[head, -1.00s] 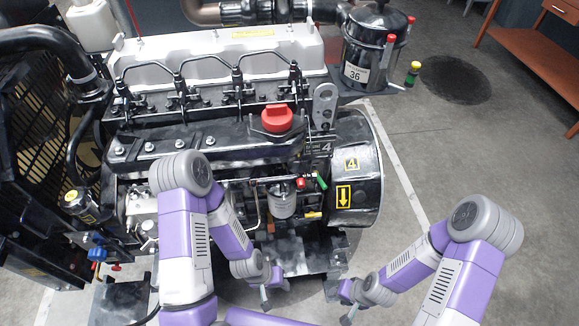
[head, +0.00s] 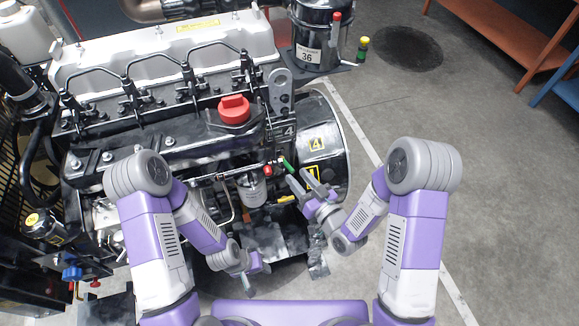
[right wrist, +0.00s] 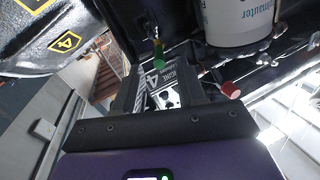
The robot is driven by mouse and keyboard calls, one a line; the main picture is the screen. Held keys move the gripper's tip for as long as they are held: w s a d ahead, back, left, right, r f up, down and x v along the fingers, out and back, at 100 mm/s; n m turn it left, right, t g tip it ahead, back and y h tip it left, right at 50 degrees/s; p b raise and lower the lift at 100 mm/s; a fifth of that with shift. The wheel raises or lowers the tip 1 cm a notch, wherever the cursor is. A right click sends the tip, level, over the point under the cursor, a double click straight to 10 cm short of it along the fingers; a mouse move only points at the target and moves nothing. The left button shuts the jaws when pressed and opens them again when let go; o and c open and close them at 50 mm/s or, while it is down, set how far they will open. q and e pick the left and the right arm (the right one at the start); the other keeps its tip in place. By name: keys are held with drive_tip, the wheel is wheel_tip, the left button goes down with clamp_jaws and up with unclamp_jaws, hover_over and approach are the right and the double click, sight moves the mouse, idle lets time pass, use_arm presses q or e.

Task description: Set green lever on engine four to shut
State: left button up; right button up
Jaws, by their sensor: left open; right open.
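The engine (head: 150,140) carries yellow and black plates with the number 4. Its green lever (head: 288,165) is a short handle low on the engine's right side, by the flywheel housing; it slants in the head view. It also shows in the right wrist view (right wrist: 158,54), at upper middle. My right gripper (head: 303,182) is open and empty, just below and right of the green lever, apparently without touching it. My left gripper (head: 254,264) is open and low in front of the engine, away from the lever.
A red-tipped handle (head: 267,171) sits just left of the green lever. A white filter (head: 251,189) is below it. A red cap (head: 234,109) is on top. A black canister (head: 316,30) with another green handle (head: 362,52) stands behind.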

sight(290, 166)
drive_tip(key=x, duration=0.5)
drive_tip(key=shift+w+a+b, duration=0.1)
drive_tip(key=shift+w+b, duration=0.05)
drive_tip(key=shift+b, duration=0.15)
clamp_jaws()
